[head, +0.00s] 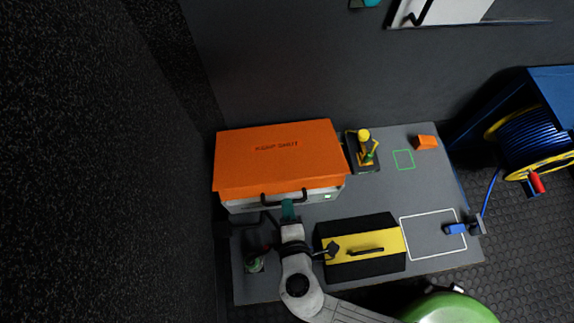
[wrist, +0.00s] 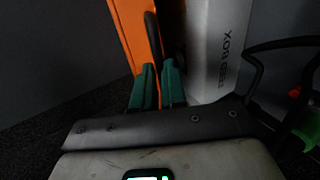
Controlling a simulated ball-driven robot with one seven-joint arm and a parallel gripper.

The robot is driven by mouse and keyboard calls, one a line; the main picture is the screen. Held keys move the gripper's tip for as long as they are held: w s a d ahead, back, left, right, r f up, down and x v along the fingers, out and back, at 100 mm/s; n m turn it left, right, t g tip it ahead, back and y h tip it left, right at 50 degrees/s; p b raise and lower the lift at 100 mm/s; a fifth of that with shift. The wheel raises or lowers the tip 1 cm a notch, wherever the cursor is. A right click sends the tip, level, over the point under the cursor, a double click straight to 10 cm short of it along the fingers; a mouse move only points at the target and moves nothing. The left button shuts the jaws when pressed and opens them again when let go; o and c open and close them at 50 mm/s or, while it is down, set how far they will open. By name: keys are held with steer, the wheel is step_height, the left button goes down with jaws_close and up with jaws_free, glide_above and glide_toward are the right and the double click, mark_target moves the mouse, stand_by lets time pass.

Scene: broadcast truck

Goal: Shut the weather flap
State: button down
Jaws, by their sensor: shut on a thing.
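The weather flap (head: 280,157) is an orange panel marked "KEEP SHUT", lying over a pale box (head: 315,197) on the grey bench. The box's front strip shows below the flap's near edge. The flap's black bar handle (head: 270,196) is on that edge. My gripper (head: 288,205) comes from the near side, its green fingers at the handle. In the wrist view the fingers (wrist: 158,70) are shut on the black handle (wrist: 154,38), between the orange flap (wrist: 134,32) and the pale lettered box face (wrist: 217,45). How far the flap stands from the box is unclear.
A black case with a yellow band (head: 338,244) stands close right of my wrist. A dark cable and a small green-and-red item (head: 254,263) lie left. A yellow figure in a tray (head: 363,147), an orange block (head: 427,142) and a blue clamp (head: 457,229) stand further right.

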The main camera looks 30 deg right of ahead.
step_height(320, 180, down, 8)
steer(key=b, duration=0.4)
steer(key=shift+s+a+b, duration=0.15)
steer(key=shift+s+b, duration=0.25)
steer(key=shift+s, duration=0.05)
steer(key=c, duration=1.7)
jaws_free()
steer(key=shift+r, duration=0.25)
steer(key=shift+c, duration=0.2)
steer(key=o, duration=0.6)
steer(key=p+v, duration=0.4)
steer(key=v, duration=0.6)
steer(key=shift+s+a+r, duration=0.15)
steer(key=shift+s, duration=0.15)
